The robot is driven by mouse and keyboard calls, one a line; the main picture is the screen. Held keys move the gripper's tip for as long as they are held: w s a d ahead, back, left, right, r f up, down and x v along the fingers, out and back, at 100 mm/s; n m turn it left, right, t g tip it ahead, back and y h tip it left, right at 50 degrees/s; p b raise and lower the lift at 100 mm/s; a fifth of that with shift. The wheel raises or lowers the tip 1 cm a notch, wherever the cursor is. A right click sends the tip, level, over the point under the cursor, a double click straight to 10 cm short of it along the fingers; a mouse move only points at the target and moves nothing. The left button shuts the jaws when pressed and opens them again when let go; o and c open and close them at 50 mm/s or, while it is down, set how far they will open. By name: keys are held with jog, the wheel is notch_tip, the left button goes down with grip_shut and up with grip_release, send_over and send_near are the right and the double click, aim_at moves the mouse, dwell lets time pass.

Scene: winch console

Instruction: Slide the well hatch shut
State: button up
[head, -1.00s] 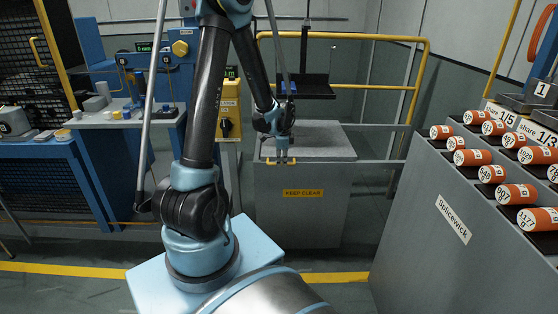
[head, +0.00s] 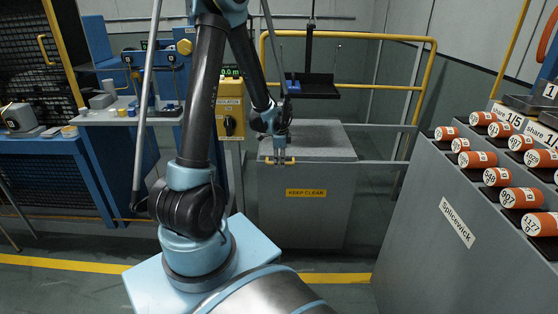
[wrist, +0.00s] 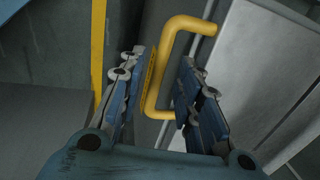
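The grey well hatch (head: 325,143) forms the top of the grey box with the KEEP CLEAR label. A yellow handle (wrist: 154,88) shows in the wrist view as a bent bar. My gripper (head: 279,158) is at the front left of the hatch in the head view, at the handle. In the wrist view my gripper (wrist: 166,65) is open, with one finger on each side of the handle's bar.
A yellow railing (head: 432,75) and a black shelf (head: 320,88) stand behind the hatch. A yellow isolator box (head: 230,110) is to its left. The Splicewick console (head: 430,210) with several orange cylinders stands at right. Some floor before the box is free.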

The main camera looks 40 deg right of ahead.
jog(key=shift+r, duration=0.1)
notch_tip(320, 180, up, 12)
jog(key=s+a, duration=0.1)
jog(key=shift+s+a+f, duration=0.2)
jog(key=shift+s+a, duration=0.05)
dwell(0.4)
dwell(0.5)
jog(key=w+a+r+n, duration=0.2)
jog(key=a+n, duration=0.2)
jog(key=a, duration=0.5)
jog(key=w+a+r+n, duration=0.2)
jog(key=a+n, duration=0.2)
jog(key=a, duration=0.5)
jog(key=w+a+r+n, duration=0.2)
jog(key=a+n, duration=0.2)
jog(key=a, duration=0.5)
jog(key=s+a+f+n, duration=0.1)
jog(key=s+a+n, duration=0.2)
jog(key=a, duration=0.4)
jog(key=s+a+f+n+y, duration=0.1)
jog(key=s+a+f+n, duration=0.1)
jog(key=s+a+n, duration=0.2)
jog(key=s+a+f+n, duration=0.2)
jog(key=s+a+n, duration=0.2)
jog(key=a+n, duration=0.3)
jog(key=a, duration=0.2)
jog(key=shift+a+f+t, duration=0.15)
jog(key=shift+a+t, duration=0.15)
jog(key=shift+a, duration=0.1)
